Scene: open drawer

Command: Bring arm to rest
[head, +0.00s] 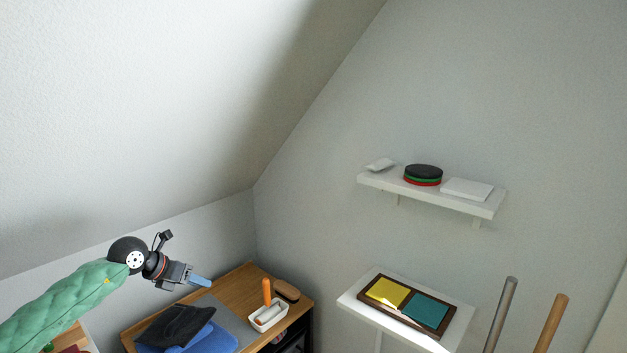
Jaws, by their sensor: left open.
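My left gripper (202,282) shows in the head view at the lower left, at the end of my green-sleeved arm. It is open, with a light blue fingertip pointing right, and I see nothing held in it. It is in front of and above the wooden desk (236,279), near the dark folded cloth (174,326). My right gripper is not in view. No open drawer can be made out; the desk's front is mostly cut off.
A white tray (278,317) with an orange-handled item and a brown brush (286,290) lie on the desk. A blue item (222,341) lies by the cloth. A low white shelf (456,331) and a higher shelf (490,208) jut from the wall. Two poles (502,312) stand at the right.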

